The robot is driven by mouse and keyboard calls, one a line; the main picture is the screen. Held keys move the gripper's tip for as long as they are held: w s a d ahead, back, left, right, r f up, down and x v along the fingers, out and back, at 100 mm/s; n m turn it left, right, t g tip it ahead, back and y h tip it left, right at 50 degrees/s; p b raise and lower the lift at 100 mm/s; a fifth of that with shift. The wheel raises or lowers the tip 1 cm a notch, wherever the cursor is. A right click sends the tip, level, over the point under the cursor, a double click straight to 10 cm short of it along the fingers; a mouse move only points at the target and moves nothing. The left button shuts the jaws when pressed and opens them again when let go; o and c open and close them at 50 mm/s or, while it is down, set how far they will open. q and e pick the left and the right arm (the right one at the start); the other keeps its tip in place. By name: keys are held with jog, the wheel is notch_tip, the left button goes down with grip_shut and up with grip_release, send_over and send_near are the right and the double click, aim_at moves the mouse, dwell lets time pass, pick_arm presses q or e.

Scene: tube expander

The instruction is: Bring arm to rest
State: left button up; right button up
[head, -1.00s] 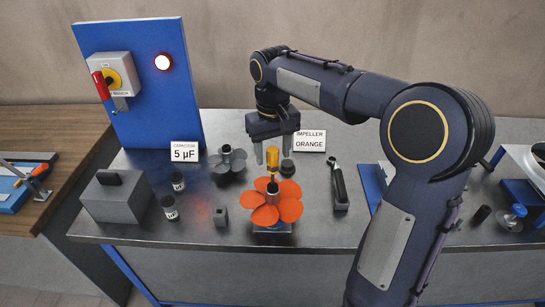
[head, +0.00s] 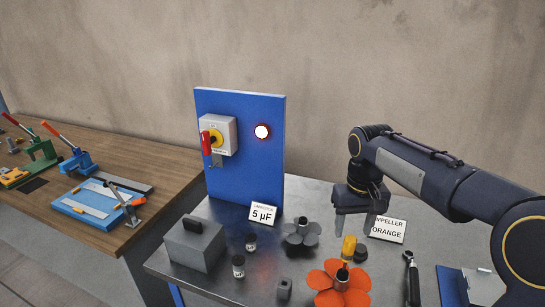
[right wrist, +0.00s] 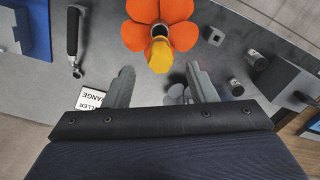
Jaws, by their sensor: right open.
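My right gripper (head: 353,230) is open and empty, fingers pointing down, just above and behind the yellow-handled tool (head: 348,247). The handle stands upright near the orange impeller (head: 338,287). In the right wrist view the yellow handle (right wrist: 160,56) lies beyond the open fingertips of my right gripper (right wrist: 162,75), apart from them, in front of the orange impeller (right wrist: 150,22). My right arm reaches in from the right edge in the head view. My left gripper is out of view.
A blue panel (head: 262,175) with a red-handled switch (head: 207,143) and lit red lamp (head: 262,132) stands at the back. A grey impeller (head: 301,233), grey box (head: 194,244), dark wrench-like tool (head: 412,280) and label cards (head: 262,214) share the metal bench. A wooden bench (head: 150,165) is at left.

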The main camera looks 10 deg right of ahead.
jog(key=s+a+f+t+y, duration=0.2)
jog(key=s+a, duration=0.1)
jog(key=s, duration=0.8)
jog(key=s+a+f+t+y, duration=0.1)
jog(key=s+a+f+t, duration=0.2)
jog(key=s, duration=0.8)
jog(key=shift+a+f+t+y, duration=0.15)
jog(key=shift+a+t+y, duration=0.2)
jog(key=shift+a, duration=0.3)
